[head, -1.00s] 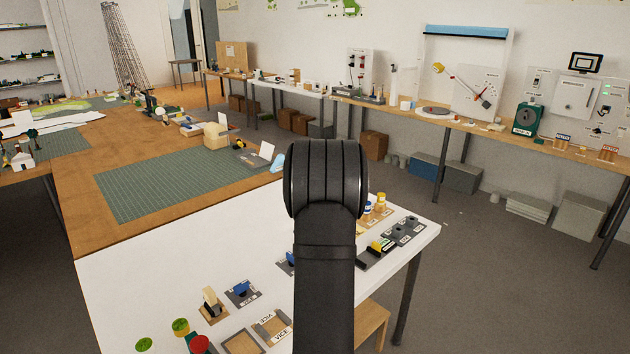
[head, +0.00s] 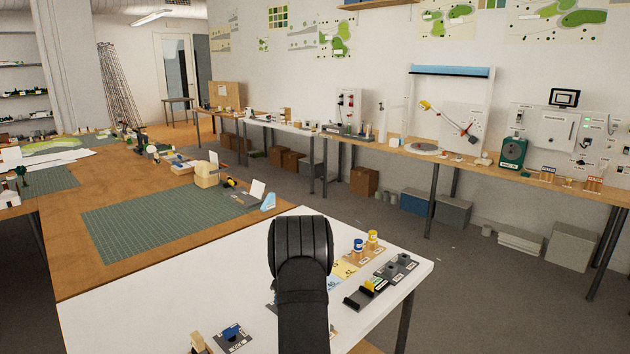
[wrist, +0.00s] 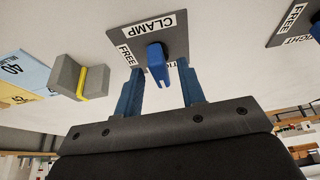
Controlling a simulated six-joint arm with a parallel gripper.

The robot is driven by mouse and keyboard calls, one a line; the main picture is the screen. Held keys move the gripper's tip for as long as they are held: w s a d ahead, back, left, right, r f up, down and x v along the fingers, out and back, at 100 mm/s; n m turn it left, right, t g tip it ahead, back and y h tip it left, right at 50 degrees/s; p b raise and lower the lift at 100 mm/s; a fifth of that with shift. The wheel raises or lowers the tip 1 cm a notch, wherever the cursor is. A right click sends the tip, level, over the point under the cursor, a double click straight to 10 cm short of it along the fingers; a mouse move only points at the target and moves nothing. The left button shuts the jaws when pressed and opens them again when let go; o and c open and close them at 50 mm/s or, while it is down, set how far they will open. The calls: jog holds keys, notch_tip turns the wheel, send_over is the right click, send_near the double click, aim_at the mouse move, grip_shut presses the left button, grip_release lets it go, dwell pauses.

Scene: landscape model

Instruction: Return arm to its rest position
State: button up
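My gripper (wrist: 159,68) shows in the wrist view, with two blue fingers apart and nothing held between them. A dark plate (wrist: 178,48) marked CLAMP and FREE lies just beyond the fingertips. Its blue lever (wrist: 157,66) shows in line with the gap between the fingers; I cannot tell how far off it is. In the head view my black arm (head: 302,270) rises at the lower centre over the white table (head: 120,315). It hides the gripper and part of the tabletop there.
A grey block with a yellow stripe (wrist: 80,78) lies left of the gripper in the wrist view. Another FREE/TIGHT plate (wrist: 297,22) is at upper right. Yellow and blue bottles (head: 358,251) and a dark tray (head: 366,294) stand right of my arm.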

dwell(0.4)
jog(key=v, duration=1.7)
jog(key=x, duration=1.7)
jog(key=shift+a+f, duration=0.1)
jog(key=shift+f, duration=0.1)
jog(key=m+h, duration=0.1)
jog(key=m, duration=0.2)
jog(key=shift+r+m+t, duration=0.15)
jog(key=shift+m+t, duration=0.25)
jog(key=shift+s+a+m+h, duration=0.15)
jog(key=shift+m+h, duration=0.75)
jog(key=shift+m, duration=0.9)
jog(key=shift+m, duration=0.3)
